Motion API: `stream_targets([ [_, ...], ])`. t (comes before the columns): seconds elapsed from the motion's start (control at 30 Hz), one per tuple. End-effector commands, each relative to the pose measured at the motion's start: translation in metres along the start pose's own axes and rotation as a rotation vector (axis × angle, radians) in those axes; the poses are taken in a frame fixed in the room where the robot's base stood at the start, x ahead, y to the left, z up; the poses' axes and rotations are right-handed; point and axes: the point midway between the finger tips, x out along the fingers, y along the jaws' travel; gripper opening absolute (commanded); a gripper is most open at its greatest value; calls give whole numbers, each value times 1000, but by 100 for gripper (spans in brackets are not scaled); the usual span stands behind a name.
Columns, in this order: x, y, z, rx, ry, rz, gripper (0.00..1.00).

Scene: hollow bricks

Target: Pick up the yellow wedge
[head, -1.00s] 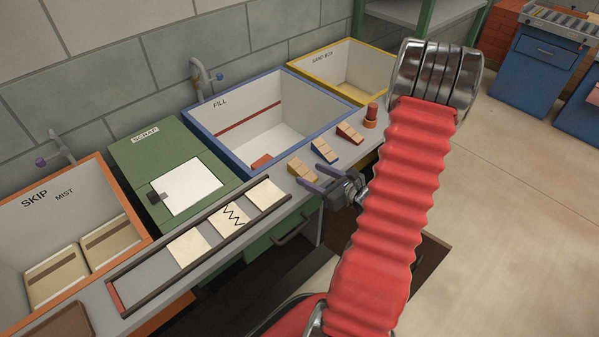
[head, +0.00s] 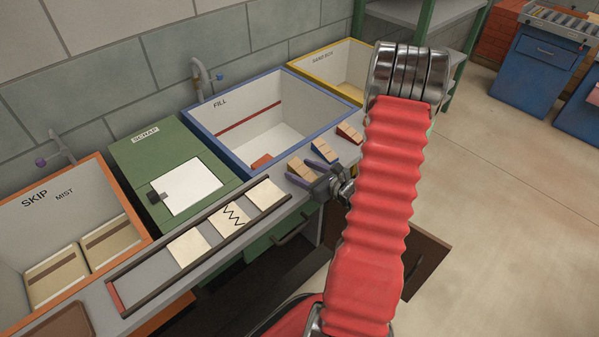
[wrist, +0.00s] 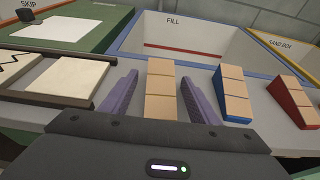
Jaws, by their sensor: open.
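Three wedges with tan stepped tops stand on the grey ledge. The nearest, tan wedge (wrist: 160,92) shows no blue or red side and seems to be the yellow one; it is also in the head view (head: 301,169). A blue-sided wedge (wrist: 231,95) and a red-sided wedge (wrist: 292,99) stand to its right. My gripper (wrist: 159,78) is open, with one purple finger on each side of the tan wedge. Gaps show between it and both fingers in the wrist view. In the head view my gripper (head: 297,168) is low over the ledge.
The blue-rimmed FILL bin (head: 213,132) lies behind the wedges. A rail frame with pale tiles (head: 189,246) lies left of my gripper, and the green SCRAP box (head: 130,157) is behind it. The yellow-rimmed bin (head: 323,51) is at the back right.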

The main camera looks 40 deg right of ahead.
Motion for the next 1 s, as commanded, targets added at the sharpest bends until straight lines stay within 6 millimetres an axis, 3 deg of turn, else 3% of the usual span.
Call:
stream_targets([
  [0.23,0,0,0,0,0,0,54],
  [0.9,0,0,0,0,1,0,7],
  [1.0,0,0,0,0,0,0,6],
])
